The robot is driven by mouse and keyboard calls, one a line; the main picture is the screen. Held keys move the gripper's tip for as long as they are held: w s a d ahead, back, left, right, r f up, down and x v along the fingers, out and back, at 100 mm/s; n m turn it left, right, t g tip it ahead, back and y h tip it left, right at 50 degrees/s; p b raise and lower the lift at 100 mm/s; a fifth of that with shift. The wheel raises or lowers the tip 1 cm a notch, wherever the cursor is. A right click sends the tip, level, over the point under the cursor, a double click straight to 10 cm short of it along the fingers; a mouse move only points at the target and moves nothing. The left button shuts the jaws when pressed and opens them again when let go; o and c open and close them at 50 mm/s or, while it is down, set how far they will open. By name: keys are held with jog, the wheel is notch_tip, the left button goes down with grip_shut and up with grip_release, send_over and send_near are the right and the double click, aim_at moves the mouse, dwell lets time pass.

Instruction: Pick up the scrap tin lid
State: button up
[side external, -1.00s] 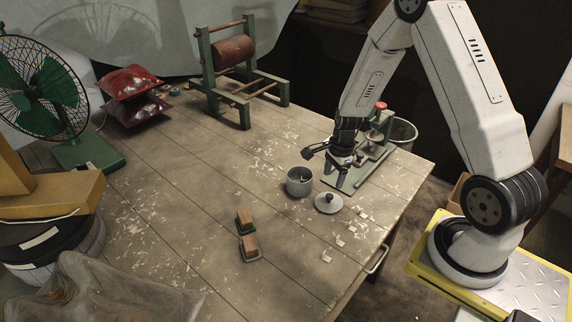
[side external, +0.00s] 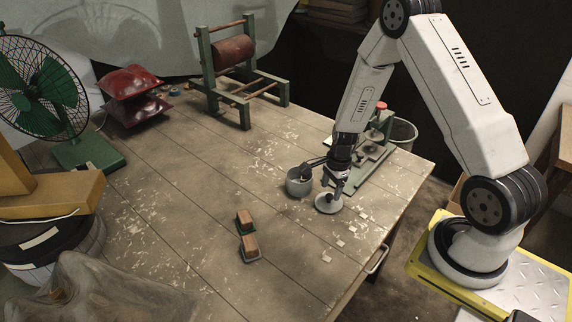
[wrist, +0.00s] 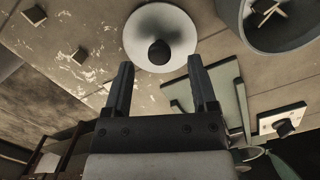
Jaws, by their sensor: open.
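The scrap tin lid (side external: 327,207) is a pale grey round disc with a dark knob. It lies on the table beside the scrap tin (side external: 299,183), a grey open-topped pot. In the wrist view the lid (wrist: 178,38) is at the top middle with its knob toward my fingers, and the tin (wrist: 278,24) is at the top right with light scraps inside. My gripper (side external: 332,187) is low over the lid. In the wrist view my gripper (wrist: 160,78) is open, its fingers spread on either side of the knob's line, with nothing between them.
A green metal fixture (side external: 368,160) stands close behind my gripper. Small pale scraps (side external: 340,243) lie near the table's right edge. Two brown-topped blocks (side external: 248,246) sit nearer the front. A green winding frame (side external: 240,75) and a fan (side external: 40,85) stand farther back. The table's middle is clear.

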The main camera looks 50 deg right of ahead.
aim_at(330, 195)
jog(key=shift+a+f, duration=0.1)
jog(key=shift+f, duration=1.55)
grip_shut()
